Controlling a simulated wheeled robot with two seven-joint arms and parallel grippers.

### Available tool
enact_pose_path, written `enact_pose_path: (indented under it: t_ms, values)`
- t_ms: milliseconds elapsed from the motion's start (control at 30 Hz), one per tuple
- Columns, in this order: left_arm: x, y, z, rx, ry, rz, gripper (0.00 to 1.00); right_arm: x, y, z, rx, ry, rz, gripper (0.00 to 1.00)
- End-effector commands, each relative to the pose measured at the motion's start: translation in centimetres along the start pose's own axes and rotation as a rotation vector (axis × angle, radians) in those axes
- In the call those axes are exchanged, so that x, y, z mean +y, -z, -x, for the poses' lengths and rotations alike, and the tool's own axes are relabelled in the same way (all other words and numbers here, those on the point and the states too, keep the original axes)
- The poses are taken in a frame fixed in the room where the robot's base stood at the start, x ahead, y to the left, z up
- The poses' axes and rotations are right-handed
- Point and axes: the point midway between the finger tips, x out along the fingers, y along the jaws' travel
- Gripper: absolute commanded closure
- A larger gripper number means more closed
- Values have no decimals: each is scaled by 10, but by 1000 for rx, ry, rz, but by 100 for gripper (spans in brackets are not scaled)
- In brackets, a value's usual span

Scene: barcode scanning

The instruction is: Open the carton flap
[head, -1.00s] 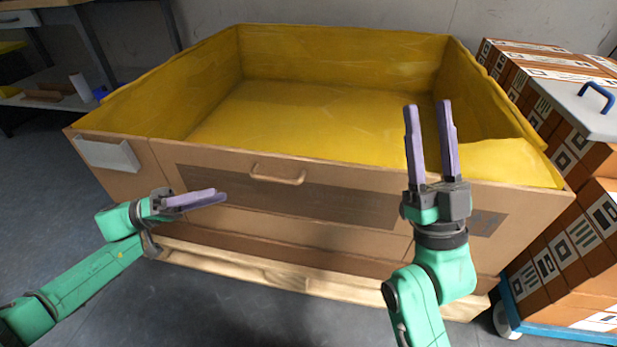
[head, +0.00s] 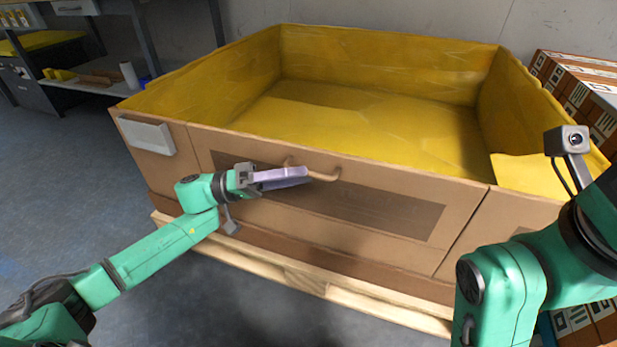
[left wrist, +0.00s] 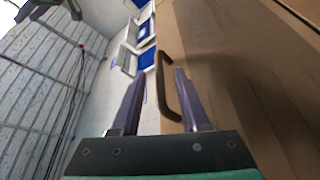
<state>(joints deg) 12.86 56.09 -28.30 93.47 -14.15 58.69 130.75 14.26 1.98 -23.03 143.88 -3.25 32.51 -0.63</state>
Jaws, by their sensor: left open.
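The carton (head: 460,215) is a large brown box, open at the top with a yellow lining, and its front flap (head: 385,205) carries a curved tan handle (head: 325,176). The flap looks closed, flush with the carton front. My left gripper (head: 303,174) is at the handle, its purple fingers overlapping the handle's left part in the head view. In the left wrist view, the fingers are apart and the handle (left wrist: 163,88) shows between them, close to the right finger. Contact cannot be told. My right arm is at the right; its gripper is not visible.
The carton rests on a wooden pallet (head: 300,279). Stacked brown boxes (head: 578,75) with printed labels stand at the right. A shelf unit (head: 95,88) is at the back left. The grey floor on the left is clear.

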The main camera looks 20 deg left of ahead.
Motion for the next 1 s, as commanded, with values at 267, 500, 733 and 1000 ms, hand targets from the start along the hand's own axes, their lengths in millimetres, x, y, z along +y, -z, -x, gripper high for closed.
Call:
enact_pose_path:
  t_ms: [267,500,733,1000]
  values:
    - [0,0,-28,1,-1,0,55,1,4,-3,17,10,11,50]
    - [0,0,-28,1,0,0,82,1,4,-4,16,10,11,50]
    - [0,0,-28,0,0,0,100,1,4,-4,15,10,11,50]
    - [0,0,-28,0,0,0,100,1,3,-4,15,10,11,50]
